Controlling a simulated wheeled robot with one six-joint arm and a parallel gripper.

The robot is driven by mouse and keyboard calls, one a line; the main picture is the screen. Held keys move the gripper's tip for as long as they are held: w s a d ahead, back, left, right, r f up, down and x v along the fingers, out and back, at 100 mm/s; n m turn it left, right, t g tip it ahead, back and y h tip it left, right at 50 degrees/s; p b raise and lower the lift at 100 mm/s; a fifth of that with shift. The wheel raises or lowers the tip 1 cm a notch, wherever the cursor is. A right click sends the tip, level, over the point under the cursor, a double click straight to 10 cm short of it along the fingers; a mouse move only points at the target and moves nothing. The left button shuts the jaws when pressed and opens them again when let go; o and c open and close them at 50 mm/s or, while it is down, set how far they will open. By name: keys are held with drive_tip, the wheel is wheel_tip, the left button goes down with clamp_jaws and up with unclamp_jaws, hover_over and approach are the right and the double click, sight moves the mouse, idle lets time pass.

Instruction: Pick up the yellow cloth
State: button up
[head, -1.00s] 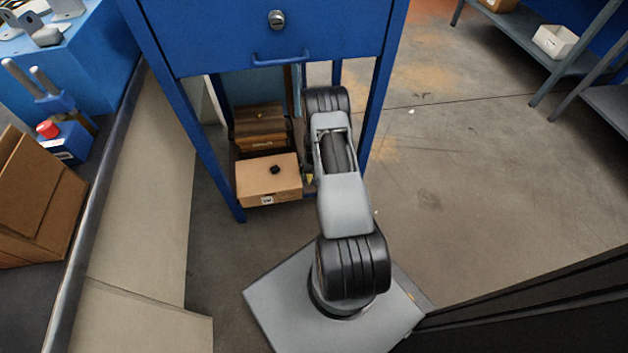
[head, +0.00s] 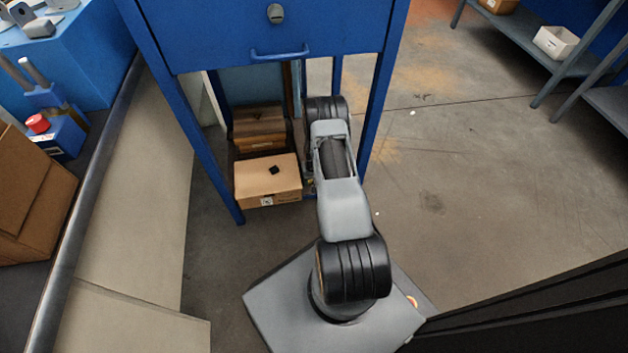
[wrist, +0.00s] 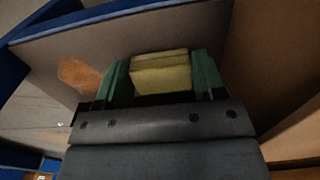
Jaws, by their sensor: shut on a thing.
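The yellow cloth (wrist: 160,74) shows in the wrist view as a folded, block-like piece. It sits between the two green fingers of my gripper (wrist: 160,80), which is shut on it. In the head view my arm reaches under the blue drawer unit, and the arm itself hides the gripper and most of the cloth. I cannot tell from these views whether the cloth touches the surface beneath it.
A cardboard box (head: 268,182) with a small black thing on top stands left of my arm, with another box (head: 259,128) behind it. The blue drawer unit (head: 230,35) and its legs enclose the space. Open floor (head: 470,170) lies to the right.

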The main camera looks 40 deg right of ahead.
drive_tip(key=shift+c, duration=0.7)
drive_tip(key=shift+r+p, duration=0.45)
drive_tip(key=shift+r, duration=0.15)
wheel_tip(320, 180, up, 2)
drive_tip(key=shift+r+p, duration=0.2)
drive_tip(key=shift+p, duration=0.6)
drive_tip(key=s+a+r+p, duration=0.6)
drive_tip(key=s+a+r, duration=0.3)
drive_tip(key=s, duration=0.1)
drive_tip(key=shift+s+r, duration=0.2)
drive_tip(key=shift+s, duration=0.1)
drive_tip(key=shift+a, duration=0.1)
